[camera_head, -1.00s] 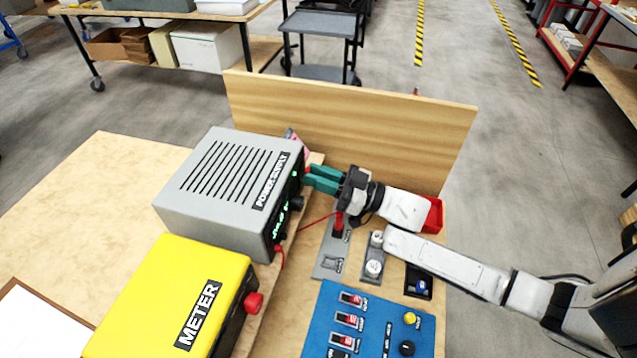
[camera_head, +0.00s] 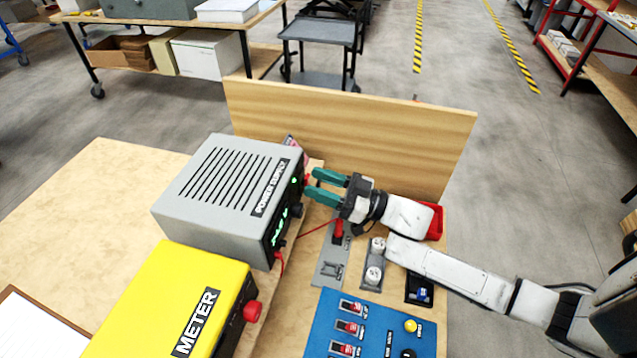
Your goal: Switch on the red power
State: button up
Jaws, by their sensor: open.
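A grey power supply box (camera_head: 225,190) stands on the wooden bench. Its front panel on the right side has green lit marks and a dark knob. A small red part (camera_head: 306,180) shows at the panel's upper far end, partly hidden by my gripper. My gripper (camera_head: 315,184) has green fingers, parted and empty, pointing left at this panel; whether a fingertip touches it I cannot tell. A red lever switch (camera_head: 338,231) stands on a grey plate below my gripper. Red rocker switches (camera_head: 350,307) sit on a blue panel (camera_head: 375,325) at the front.
A yellow meter (camera_head: 165,300) with a red knob (camera_head: 252,311) stands in front of the power supply. A wooden board (camera_head: 350,130) rises behind. White round parts (camera_head: 375,260) and a red bin (camera_head: 435,222) lie near my arm. A red wire runs below my gripper.

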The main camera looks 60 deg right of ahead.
jog(key=r+b+v, duration=0.2)
jog(key=v, duration=1)
jog(key=shift+s+r, duration=0.3)
jog(key=shift+s, duration=0.1)
jog(key=shift+d, duration=0.1)
